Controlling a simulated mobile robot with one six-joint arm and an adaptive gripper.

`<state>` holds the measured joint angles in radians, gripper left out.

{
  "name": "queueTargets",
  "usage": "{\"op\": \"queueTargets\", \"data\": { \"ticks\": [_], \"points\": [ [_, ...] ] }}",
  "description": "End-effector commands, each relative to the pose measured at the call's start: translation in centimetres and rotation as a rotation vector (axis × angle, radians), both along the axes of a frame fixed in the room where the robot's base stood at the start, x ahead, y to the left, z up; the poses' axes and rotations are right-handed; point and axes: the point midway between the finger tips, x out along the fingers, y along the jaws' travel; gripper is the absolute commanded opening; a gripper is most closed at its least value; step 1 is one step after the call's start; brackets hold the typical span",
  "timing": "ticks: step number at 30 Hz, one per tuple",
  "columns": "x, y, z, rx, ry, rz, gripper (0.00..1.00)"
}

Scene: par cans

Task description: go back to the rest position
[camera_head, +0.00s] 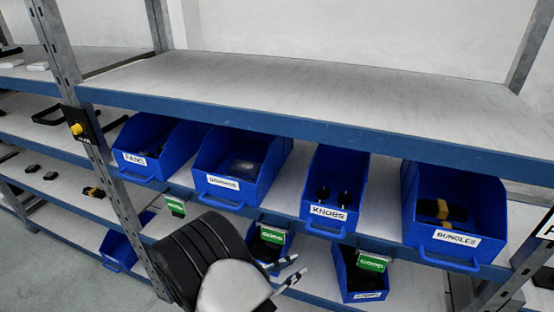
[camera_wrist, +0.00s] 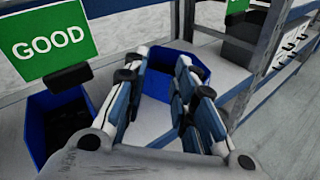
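My gripper (camera_head: 288,271) is at the lower middle of the head view, in front of the lower shelf. Its two light fingertips are apart with nothing between them. In the wrist view my gripper (camera_wrist: 160,92) also shows its fingers spread. A blue bin (camera_wrist: 187,58) shows beyond the gap between the fingers, and no finger is seen to grip it. The rest position itself is not marked in either view.
Blue bins labelled FANS (camera_head: 178,170), KNOBS (camera_head: 313,212) and BUNDLES (camera_head: 457,257) stand under the top shelf (camera_head: 300,86). Lower bins (camera_head: 359,295) carry green signs; one sign reads GOOD (camera_wrist: 50,40). A grey upright post (camera_head: 122,202) stands left of my arm. Floor (camera_head: 50,260) is clear at lower left.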

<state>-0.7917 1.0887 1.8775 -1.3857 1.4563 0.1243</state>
Motion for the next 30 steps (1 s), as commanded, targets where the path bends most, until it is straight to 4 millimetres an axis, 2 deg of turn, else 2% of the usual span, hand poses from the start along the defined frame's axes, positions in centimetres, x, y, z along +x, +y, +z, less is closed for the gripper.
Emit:
{"op": "queueTargets", "data": {
  "ticks": [1, 6, 12, 15, 22, 30],
  "points": [
    [-0.2, -1.8, 2.5, 0.064, -0.020, -0.088, 0.25],
    [-2.9, -7.0, 8.4, 0.278, -0.068, -0.365, 0.25],
    [-7.8, -11.4, 13.4, 0.559, -0.146, -0.653, 0.25],
    [-10.6, -12.8, 15.4, 0.711, -0.198, -0.781, 0.25],
    [-16.5, -13.8, 18.8, 1.084, -0.346, -1.020, 0.25],
    [-21.4, -12.2, 21.9, 1.543, -0.571, -1.185, 0.25]
  ]
}}
